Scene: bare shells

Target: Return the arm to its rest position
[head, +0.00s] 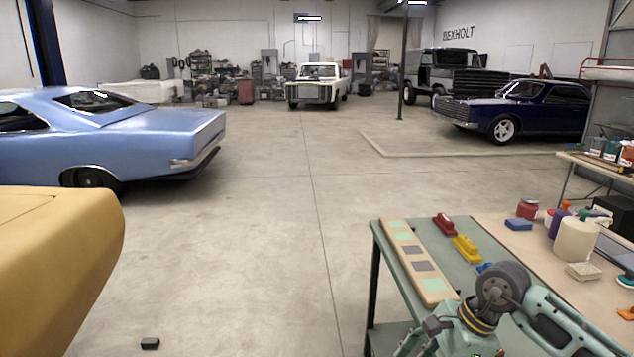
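My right arm (550,320) comes in from the lower right of the head view, bent over the near part of a green-topped workbench (400,256). Its dark round joint (503,287) and a yellow-ringed wrist link show. My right gripper (428,335) is only partly visible at the bottom edge, pointing down and left. Its fingers are cut off or hidden, so I cannot tell if it is open or holds anything. My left arm and gripper are not in view.
A blue car (150,130) and a yellow car body (60,260) stand left. A small dark block (150,343) lies on open floor.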

